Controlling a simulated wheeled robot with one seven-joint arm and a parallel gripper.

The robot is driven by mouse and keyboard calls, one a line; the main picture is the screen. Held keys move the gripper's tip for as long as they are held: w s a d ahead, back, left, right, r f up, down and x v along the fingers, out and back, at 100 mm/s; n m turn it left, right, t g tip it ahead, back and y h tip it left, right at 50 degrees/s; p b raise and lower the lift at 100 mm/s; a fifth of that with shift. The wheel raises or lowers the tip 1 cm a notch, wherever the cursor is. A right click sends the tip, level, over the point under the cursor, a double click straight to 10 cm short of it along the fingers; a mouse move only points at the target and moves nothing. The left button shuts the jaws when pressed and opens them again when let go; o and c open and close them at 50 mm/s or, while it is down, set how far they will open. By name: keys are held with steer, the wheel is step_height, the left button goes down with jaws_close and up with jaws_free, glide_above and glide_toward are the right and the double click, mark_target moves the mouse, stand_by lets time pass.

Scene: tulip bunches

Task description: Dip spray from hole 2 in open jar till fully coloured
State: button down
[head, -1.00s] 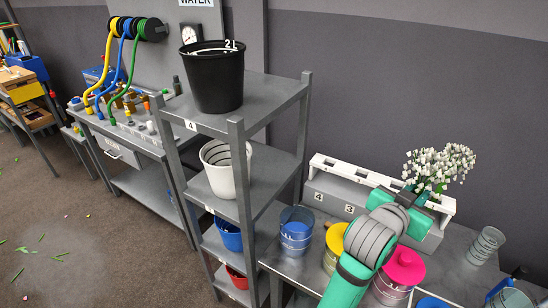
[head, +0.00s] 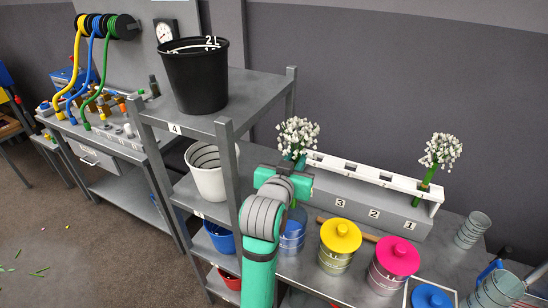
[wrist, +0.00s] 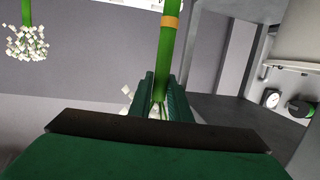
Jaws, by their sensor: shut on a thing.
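My gripper (head: 299,166) is shut on a spray of white flowers (head: 298,136), holding it upright with the blooms above the jaws. In the wrist view its green stem (wrist: 167,60) with an orange band runs between the fingers; the picture there is upside down. The open jar (head: 292,234), clear with blue in it, stands on the bench below my gripper, partly behind my arm. Another white spray (head: 440,152) stands in the rack by label 1.
Empty clear cups (head: 472,230) are at the right. A grey shelf post (head: 228,180) rises close left of my arm.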

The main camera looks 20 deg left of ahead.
steer(key=shift+s+a+f, duration=0.1)
steer(key=shift+a, duration=0.15)
steer(key=shift+a+f, duration=0.1)
steer(key=shift+f, duration=5.95)
steer(key=shift+s+f, duration=0.15)
steer(key=shift+f, duration=3.1)
